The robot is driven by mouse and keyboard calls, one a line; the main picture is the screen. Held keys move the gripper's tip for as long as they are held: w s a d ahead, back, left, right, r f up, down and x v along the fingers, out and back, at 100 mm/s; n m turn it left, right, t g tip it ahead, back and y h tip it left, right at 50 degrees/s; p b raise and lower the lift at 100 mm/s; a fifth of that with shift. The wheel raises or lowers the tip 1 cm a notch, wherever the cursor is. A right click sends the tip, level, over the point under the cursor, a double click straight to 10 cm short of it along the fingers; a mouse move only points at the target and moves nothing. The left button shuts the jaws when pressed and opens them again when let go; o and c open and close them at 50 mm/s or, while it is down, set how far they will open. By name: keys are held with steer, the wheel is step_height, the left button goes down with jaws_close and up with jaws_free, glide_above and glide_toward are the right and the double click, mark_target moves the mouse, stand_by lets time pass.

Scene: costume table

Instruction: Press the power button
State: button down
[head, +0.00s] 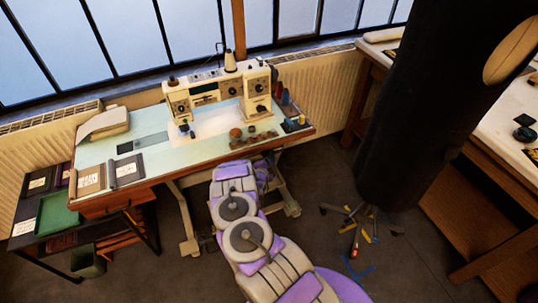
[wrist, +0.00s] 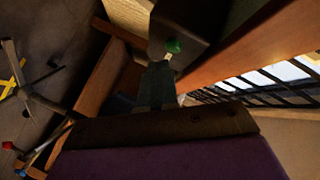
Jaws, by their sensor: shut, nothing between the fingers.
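A round green button (wrist: 173,46) shows in the wrist view on a dark box (wrist: 192,22) beneath the sewing table's wooden edge (wrist: 225,63). I take it for the power button; no label is readable. My gripper (wrist: 160,64) is shut and empty, with its fingertips just below the button in that picture. They look very close to it, but I cannot tell whether they touch. In the head view the button is hidden and my arm reaches to the table's front edge. A cream sewing machine (head: 178,100) stands on the pale table top (head: 95,151).
A small side table (head: 22,240) with a green tray (head: 57,216) stands at the left. A black dress form (head: 405,110) stands at the right, its coloured feet spread over the floor. A wooden workbench (head: 470,205) is beyond it.

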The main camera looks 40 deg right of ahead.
steer(key=shift+w, duration=0.25)
steer(key=shift+w+d+b, duration=0.15)
steer(key=shift+w+b, duration=0.3)
steer(key=shift+b, duration=0.1)
stand_by(0.6)
steer(key=shift+s, duration=0.2)
steer(key=shift+s+a+r+p, duration=0.1)
steer(key=shift+s+a+p, duration=0.15)
steer(key=shift+s, duration=0.45)
steer(key=s+a+p, duration=0.1)
steer(key=s, duration=0.5)
steer(key=shift+a, duration=0.2)
steer(key=shift+w, duration=0.1)
stand_by(0.4)
